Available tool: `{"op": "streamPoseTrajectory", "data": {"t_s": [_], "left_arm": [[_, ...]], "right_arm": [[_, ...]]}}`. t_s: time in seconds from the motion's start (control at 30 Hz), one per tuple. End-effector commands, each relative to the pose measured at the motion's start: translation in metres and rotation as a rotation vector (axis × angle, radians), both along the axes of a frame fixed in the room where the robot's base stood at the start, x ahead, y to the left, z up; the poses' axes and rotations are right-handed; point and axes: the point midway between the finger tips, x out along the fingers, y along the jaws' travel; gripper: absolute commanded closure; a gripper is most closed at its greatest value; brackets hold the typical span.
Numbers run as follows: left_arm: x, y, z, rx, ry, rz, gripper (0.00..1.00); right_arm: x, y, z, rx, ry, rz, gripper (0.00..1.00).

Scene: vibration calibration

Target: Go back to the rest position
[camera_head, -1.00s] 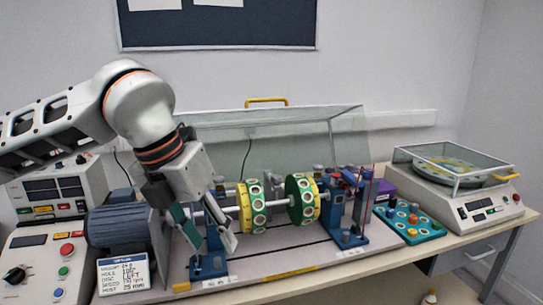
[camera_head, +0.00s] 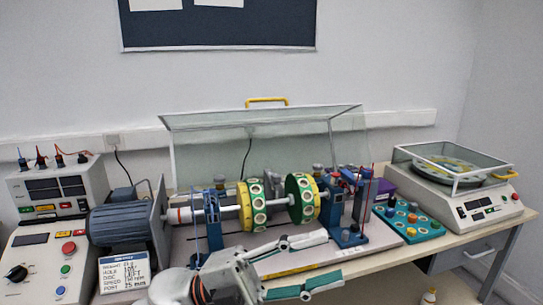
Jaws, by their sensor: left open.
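My left gripper (camera_head: 328,260) is open and empty at the bottom of the head view, in front of the rig's front edge. Its two fingers point right and stand well apart. The rotor rig stands behind it on the bench, with a shaft carrying two green and yellow discs, a left disc (camera_head: 251,206) and a right disc (camera_head: 302,200). A blue-grey motor (camera_head: 118,226) is at its left end. The gripper looks clear of the discs; part of the rig's base is hidden behind it. My right gripper is out of view.
A raised clear cover (camera_head: 265,130) with a yellow handle stands behind the rig. Control boxes (camera_head: 58,190) and a small display card (camera_head: 123,272) are at left. A teal tray of weights (camera_head: 408,222) and a balance (camera_head: 460,185) are at right.

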Motion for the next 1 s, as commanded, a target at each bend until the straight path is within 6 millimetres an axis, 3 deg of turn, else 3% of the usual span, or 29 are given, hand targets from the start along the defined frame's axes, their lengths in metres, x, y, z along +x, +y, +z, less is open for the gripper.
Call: {"op": "streamPoseTrajectory", "data": {"t_s": [0.17, 0.27, 0.37, 0.47, 0.67, 0.8, 0.9, 1.0], "left_arm": [[0.051, 0.036, -0.039, -0.168, 0.301, 0.227, 0.59], [0.077, 0.064, -0.079, -0.227, 0.476, 0.367, 0.59], [0.095, 0.096, -0.133, -0.261, 0.657, 0.512, 0.59], [0.100, 0.128, -0.194, -0.271, 0.836, 0.651, 0.59], [0.073, 0.185, -0.317, -0.236, 1.158, 0.885, 0.59], [0.029, 0.219, -0.397, -0.178, 1.365, 1.022, 0.59], [-0.008, 0.239, -0.443, -0.133, 1.494, 1.100, 0.59], [-0.041, 0.253, -0.476, -0.091, 1.593, 1.157, 0.59]], "right_arm": [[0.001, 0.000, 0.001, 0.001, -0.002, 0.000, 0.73], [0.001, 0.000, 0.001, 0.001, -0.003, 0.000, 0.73], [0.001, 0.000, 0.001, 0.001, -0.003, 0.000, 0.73], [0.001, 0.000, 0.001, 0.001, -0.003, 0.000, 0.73], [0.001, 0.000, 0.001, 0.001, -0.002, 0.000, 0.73], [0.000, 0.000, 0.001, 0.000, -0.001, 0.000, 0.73], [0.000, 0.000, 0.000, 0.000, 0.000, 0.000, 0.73], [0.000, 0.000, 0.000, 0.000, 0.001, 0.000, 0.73]]}}
